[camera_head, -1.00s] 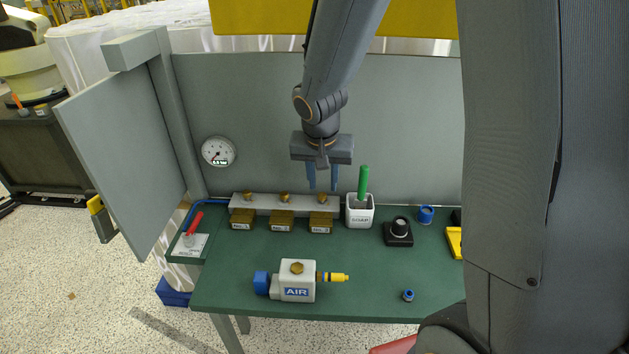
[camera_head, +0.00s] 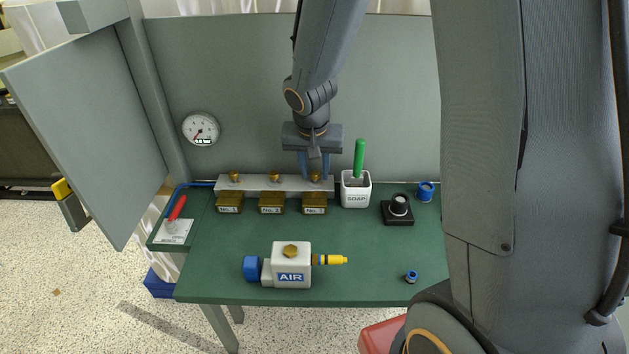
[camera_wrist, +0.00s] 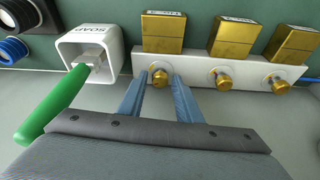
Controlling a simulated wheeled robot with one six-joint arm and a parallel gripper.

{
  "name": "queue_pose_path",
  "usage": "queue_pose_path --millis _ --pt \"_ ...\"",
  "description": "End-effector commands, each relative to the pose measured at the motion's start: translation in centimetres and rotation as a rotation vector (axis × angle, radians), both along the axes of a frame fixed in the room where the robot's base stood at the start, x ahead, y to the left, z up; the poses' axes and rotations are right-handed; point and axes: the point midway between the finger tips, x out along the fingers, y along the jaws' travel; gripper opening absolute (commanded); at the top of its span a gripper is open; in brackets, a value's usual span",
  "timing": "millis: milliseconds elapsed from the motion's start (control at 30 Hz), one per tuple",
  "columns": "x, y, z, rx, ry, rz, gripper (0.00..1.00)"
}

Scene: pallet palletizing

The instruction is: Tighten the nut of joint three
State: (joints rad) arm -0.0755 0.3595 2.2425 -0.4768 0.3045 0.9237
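The No.3 joint (camera_head: 314,204) is the rightmost of three brass blocks on the rail in the head view. Its brass nut (camera_head: 315,177) sits on the rail above it. The same nut (camera_wrist: 159,77) is leftmost in the wrist view. My gripper (camera_head: 314,176) points down at this nut. In the wrist view my gripper (camera_wrist: 160,80) has its blue fingers apart, one on each side of the nut. Whether the tips touch the nut cannot be told. The other brass nuts (camera_head: 234,176) (camera_head: 274,178) stand to the left in the head view.
The white soap cup (camera_head: 355,193) with a green-handled brush (camera_head: 359,158) stands close beside the No.3 joint. A gauge (camera_head: 201,129) is on the back panel. The AIR block (camera_head: 291,257) stands at the front. The bench between the joints and the AIR block is clear.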

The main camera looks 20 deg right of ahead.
Motion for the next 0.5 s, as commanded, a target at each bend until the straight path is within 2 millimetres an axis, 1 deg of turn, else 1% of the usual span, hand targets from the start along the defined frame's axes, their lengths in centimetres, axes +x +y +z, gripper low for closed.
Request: queue_pose_path --millis 333,500 --pt "0.03 -0.03 -0.06 0.000 0.000 0.000 0.31" --pt "0.02 -0.03 0.61 0.000 -0.001 0.000 0.31"
